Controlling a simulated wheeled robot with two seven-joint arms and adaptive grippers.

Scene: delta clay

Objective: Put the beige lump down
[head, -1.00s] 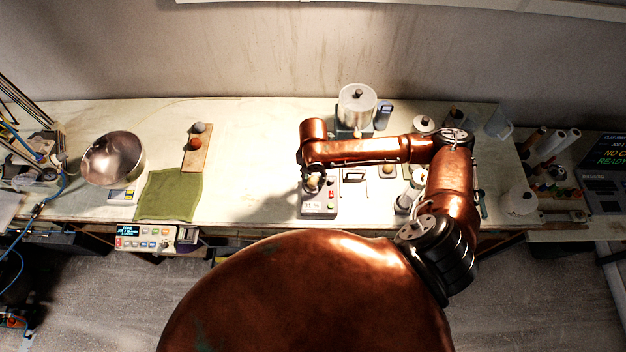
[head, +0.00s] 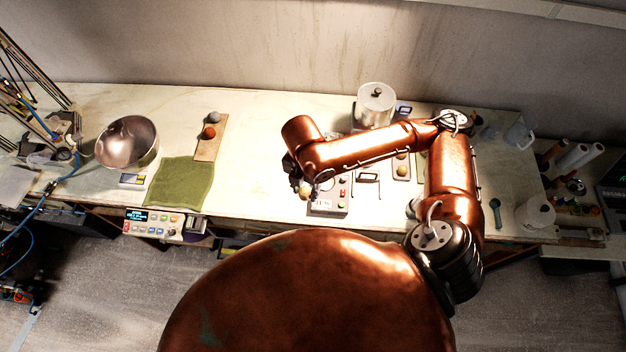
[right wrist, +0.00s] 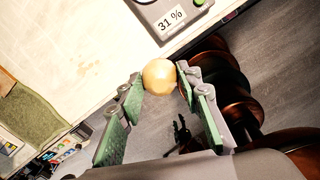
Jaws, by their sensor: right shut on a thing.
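The beige lump (right wrist: 159,77) is a smooth ball held between the green-padded fingers of my right gripper (right wrist: 161,84) in the right wrist view. The gripper is shut on it. In the head view the lump (head: 305,193) shows small below my dark right gripper (head: 296,178), just left of the grey device with a display (head: 328,203). In the right wrist view it appears near the table's front edge, with that device, reading 31 %, above right. Its height over the table is hard to tell. My left gripper is not in view.
A board (head: 210,143) with a grey and a red-brown ball stands left, near a green cloth (head: 180,184) and a metal bowl (head: 127,143). A clear pot (head: 376,106) stands behind my arm. The table between the board and my gripper is clear.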

